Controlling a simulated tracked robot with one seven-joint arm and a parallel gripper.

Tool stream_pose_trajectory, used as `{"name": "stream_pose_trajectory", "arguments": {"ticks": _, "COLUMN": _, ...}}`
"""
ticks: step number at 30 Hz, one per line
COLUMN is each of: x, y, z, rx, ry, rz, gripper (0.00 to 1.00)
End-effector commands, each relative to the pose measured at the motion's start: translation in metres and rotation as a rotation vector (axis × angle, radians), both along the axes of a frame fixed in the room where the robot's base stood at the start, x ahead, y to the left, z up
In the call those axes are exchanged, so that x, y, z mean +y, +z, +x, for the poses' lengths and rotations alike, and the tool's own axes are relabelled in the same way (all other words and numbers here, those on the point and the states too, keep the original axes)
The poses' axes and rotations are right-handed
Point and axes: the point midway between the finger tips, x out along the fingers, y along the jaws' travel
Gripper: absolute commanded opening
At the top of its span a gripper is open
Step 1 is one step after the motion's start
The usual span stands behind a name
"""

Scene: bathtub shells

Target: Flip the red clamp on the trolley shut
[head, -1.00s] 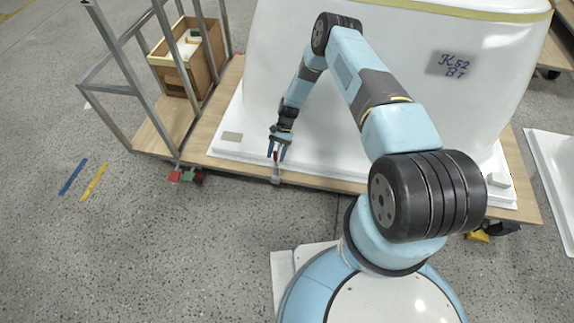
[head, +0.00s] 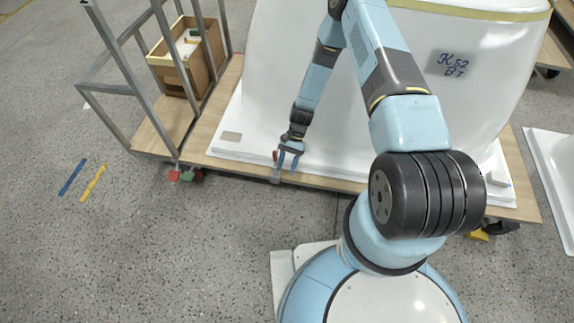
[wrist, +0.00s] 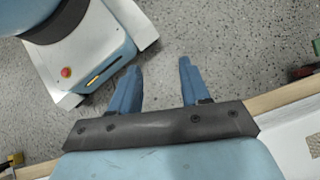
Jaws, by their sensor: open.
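The clamp (head: 276,174) sits on the front edge of the wooden trolley (head: 330,184). Its red part (head: 275,155) shows at its top, just left of my gripper's fingers. My gripper (head: 287,163) is open at the trolley's edge, close beside the clamp in the picture. I cannot tell whether a finger touches it. In the wrist view my gripper (wrist: 158,68) shows two blue fingers spread apart with only floor between them. I cannot make out the clamp there.
A white tub shell (head: 330,90) stands on the trolley behind my gripper. A grey metal frame (head: 140,90) and a wooden box (head: 185,65) are at the left. Red and green casters sit under the trolley. The speckled floor in front is clear.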

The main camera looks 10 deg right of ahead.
Motion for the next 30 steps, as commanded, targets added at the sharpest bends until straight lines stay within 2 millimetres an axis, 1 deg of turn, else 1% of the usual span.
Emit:
{"name": "stream_pose_trajectory", "arguments": {"ticks": 8, "x": 0.000, "y": 0.001, "z": -0.001, "rx": 0.000, "ry": 0.000, "rz": 0.000, "gripper": 0.46}}
{"name": "stream_pose_trajectory", "arguments": {"ticks": 11, "x": 0.001, "y": -0.001, "z": -0.001, "rx": -0.003, "ry": -0.004, "rz": -0.004, "gripper": 0.38}}
{"name": "stream_pose_trajectory", "arguments": {"ticks": 14, "x": 0.008, "y": -0.011, "z": -0.002, "rx": -0.026, "ry": -0.031, "rz": -0.036, "gripper": 0.28}}
{"name": "stream_pose_trajectory", "arguments": {"ticks": 17, "x": 0.022, "y": -0.034, "z": -0.003, "rx": -0.076, "ry": -0.096, "rz": -0.106, "gripper": 0.19}}
{"name": "stream_pose_trajectory", "arguments": {"ticks": 21, "x": 0.044, "y": -0.075, "z": -0.003, "rx": -0.186, "ry": -0.241, "rz": -0.240, "gripper": 0.05}}
{"name": "stream_pose_trajectory", "arguments": {"ticks": 23, "x": 0.051, "y": -0.091, "z": -0.003, "rx": -0.238, "ry": -0.309, "rz": -0.294, "gripper": 0.00}}
{"name": "stream_pose_trajectory", "arguments": {"ticks": 27, "x": 0.062, "y": -0.125, "z": -0.003, "rx": -0.368, "ry": -0.468, "rz": -0.408, "gripper": 0.00}}
{"name": "stream_pose_trajectory", "arguments": {"ticks": 30, "x": 0.067, "y": -0.143, "z": -0.003, "rx": -0.470, "ry": -0.584, "rz": -0.472, "gripper": 0.00}}
